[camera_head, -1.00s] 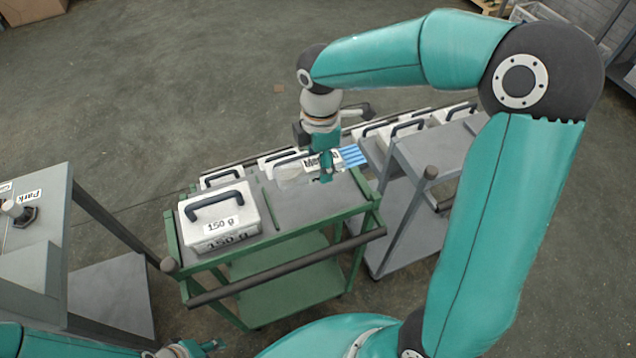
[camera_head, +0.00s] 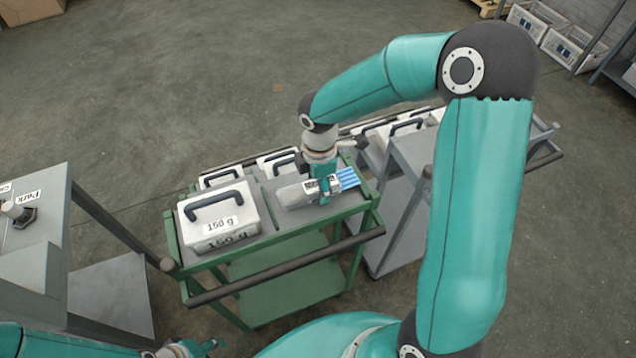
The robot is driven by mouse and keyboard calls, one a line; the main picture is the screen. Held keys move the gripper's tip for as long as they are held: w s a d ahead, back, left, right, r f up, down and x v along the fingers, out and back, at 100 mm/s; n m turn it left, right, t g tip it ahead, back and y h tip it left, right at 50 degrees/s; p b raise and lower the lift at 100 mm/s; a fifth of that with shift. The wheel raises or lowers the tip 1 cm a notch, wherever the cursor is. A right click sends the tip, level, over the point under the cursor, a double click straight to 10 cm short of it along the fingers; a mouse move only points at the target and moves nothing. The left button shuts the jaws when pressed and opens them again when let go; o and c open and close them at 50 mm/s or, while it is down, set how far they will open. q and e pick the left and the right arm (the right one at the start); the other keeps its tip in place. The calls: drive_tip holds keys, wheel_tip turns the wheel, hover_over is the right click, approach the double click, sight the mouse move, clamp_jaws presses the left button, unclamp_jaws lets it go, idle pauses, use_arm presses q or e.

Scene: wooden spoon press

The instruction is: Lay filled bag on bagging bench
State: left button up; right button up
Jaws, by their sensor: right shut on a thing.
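A filled bag, white with a dark label and blue stripes at its right end (camera_head: 347,179), is at the right part of the green cart's grey top. Its pale left end also shows (camera_head: 293,196). My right gripper (camera_head: 323,190) reaches down from above and is shut on the bag around its middle, hiding part of it. The bag looks close to the cart top (camera_head: 290,220); I cannot tell whether it touches. No label shows which bench is the bagging bench. My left gripper (camera_head: 197,349) is low at the bottom edge, mostly cut off, away from the bag.
A white box marked 150 g (camera_head: 219,217) stands at the cart's left. More white boxes with dark handles (camera_head: 277,162) stand behind. A grey cart (camera_head: 412,155) adjoins at right. Open floor lies beyond.

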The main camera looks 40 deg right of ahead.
drive_tip(key=o, duration=1)
drive_tip(key=shift+c, duration=0.2)
